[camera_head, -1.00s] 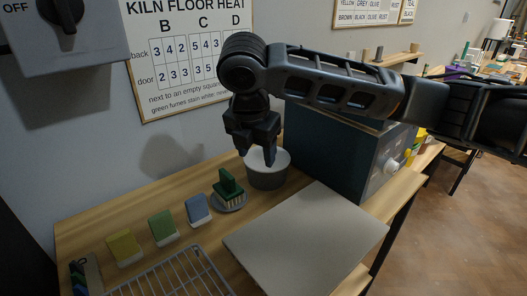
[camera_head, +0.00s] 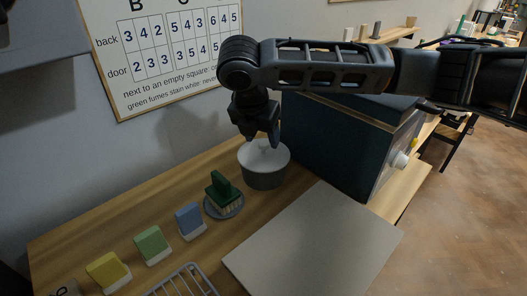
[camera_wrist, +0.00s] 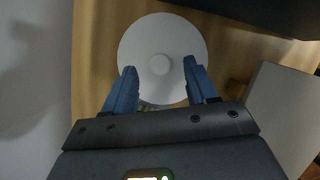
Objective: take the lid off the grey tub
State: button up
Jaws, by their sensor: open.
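The grey tub (camera_head: 264,180) stands on the wooden bench beside the dark kiln-like box. Its pale lid (camera_head: 277,157) is on top; in the wrist view the lid (camera_wrist: 135,50) is a light disc with a small round knob (camera_wrist: 159,64) at its middle. My gripper (camera_head: 262,143) is open, pointing down just above the lid. Nothing is between the fingers. The tub's inside is hidden.
The dark teal box (camera_head: 335,140) stands close on the tub's right. A green brush (camera_head: 222,186) on a round dish is at left, with blue (camera_head: 189,219), green (camera_head: 151,243) and yellow (camera_head: 107,270) blocks further along. A flat pale board (camera_head: 315,240) lies in front.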

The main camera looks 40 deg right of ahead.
jog(key=shift+x, duration=1.2)
grip_shut()
